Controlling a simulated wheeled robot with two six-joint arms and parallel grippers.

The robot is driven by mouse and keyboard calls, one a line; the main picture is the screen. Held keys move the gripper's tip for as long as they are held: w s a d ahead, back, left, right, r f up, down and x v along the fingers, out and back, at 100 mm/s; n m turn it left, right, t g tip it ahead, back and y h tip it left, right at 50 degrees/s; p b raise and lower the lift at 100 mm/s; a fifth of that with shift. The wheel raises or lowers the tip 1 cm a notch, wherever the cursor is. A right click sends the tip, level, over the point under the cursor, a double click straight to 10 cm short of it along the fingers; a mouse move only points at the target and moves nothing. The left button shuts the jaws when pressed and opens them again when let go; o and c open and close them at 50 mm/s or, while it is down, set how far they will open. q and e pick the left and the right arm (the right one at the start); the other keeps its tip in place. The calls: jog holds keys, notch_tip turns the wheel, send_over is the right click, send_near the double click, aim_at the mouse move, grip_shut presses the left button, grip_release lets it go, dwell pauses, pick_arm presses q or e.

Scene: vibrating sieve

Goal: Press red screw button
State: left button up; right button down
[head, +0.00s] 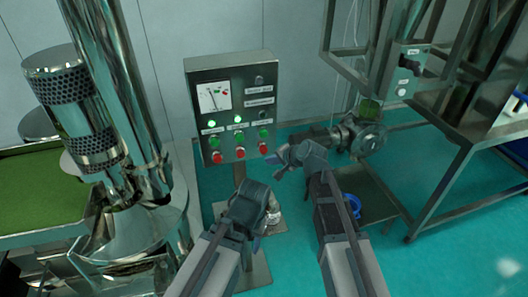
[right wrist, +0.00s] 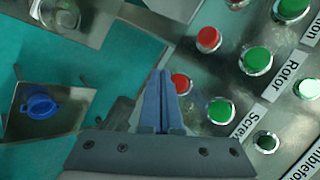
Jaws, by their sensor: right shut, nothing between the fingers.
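The red screw button (right wrist: 181,84) is in the right wrist view, with a green button (right wrist: 221,110) and the "Screw" label beside it. In the head view it is the rightmost red button (head: 263,148) on the upright control panel (head: 198,88). My right gripper (right wrist: 160,78) is shut and empty. Its tips appear just left of the red button in the wrist view; I cannot tell whether they touch it. In the head view the right gripper (head: 277,163) is just below and right of that button. My left gripper (head: 270,208) is lower, below the panel; its jaws are unclear.
The other red buttons (head: 240,152) (head: 217,157) sit close by on the left. A shiny metal column machine (head: 110,90) stands at the left. A motor-like metal unit (head: 368,138) and a steel frame table (head: 455,150) stand at the right. A blue vessel (right wrist: 42,107) is lower.

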jog(key=s, duration=0.1)
jog(key=s+d, duration=0.1)
jog(key=shift+s, duration=0.35)
dwell(2.5)
